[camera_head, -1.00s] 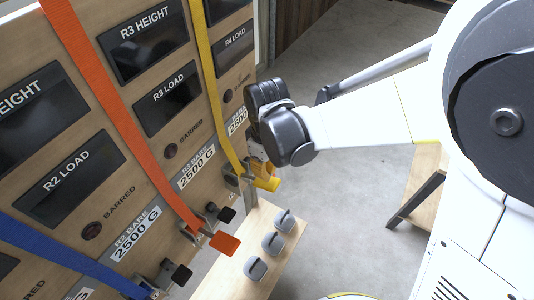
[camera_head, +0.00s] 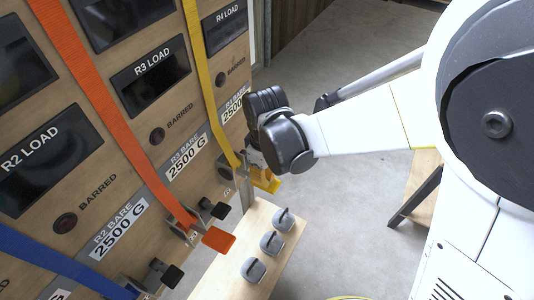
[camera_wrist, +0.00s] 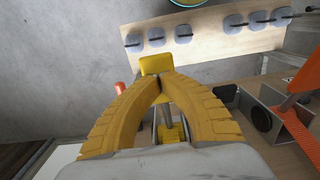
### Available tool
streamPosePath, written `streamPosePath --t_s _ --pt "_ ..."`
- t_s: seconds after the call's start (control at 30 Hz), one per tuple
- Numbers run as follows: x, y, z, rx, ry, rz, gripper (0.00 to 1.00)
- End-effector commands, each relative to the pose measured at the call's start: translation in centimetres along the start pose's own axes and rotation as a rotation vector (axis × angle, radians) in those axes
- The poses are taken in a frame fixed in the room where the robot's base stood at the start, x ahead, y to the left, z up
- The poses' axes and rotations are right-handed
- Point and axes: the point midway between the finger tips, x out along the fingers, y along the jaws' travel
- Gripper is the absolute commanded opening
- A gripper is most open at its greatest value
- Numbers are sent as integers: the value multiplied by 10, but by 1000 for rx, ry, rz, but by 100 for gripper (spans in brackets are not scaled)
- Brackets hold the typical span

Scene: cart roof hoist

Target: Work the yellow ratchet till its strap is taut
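The yellow ratchet's handle (camera_head: 265,180) sticks out from the foot of the panel, below the yellow strap (camera_head: 200,75). In the wrist view its yellow end pad (camera_wrist: 155,64) shows just past the fingertips, with a grey stem behind them. My gripper (camera_wrist: 160,77) has yellow ribbed fingers that arch together, tips nearly meeting at the pad. It looks shut on the handle, though the contact itself is partly hidden. In the head view my wrist covers the upper part of the ratchet. The strap runs straight, with no clear sag; its tension cannot be told.
An orange ratchet handle (camera_head: 218,240) and black knobs (camera_head: 221,210) stick out to the left. A wooden shelf (camera_head: 238,235) with grey weights (camera_head: 271,243) lies below. The panel has dark displays (camera_head: 150,76). Open grey floor (camera_head: 350,205) lies to the right.

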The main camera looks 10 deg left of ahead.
Motion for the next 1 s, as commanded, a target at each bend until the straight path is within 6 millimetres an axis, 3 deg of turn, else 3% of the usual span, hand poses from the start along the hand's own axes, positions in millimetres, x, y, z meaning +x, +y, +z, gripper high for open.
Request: streamPosePath --t_s 0.37,0.7,0.87,1.0 --pt "4 0 -1 0 1 0 0" --pt "36 0 -6 0 1 0 0" --pt "20 0 -6 0 2 0 0" --pt "-4 0 -6 0 2 0 0"
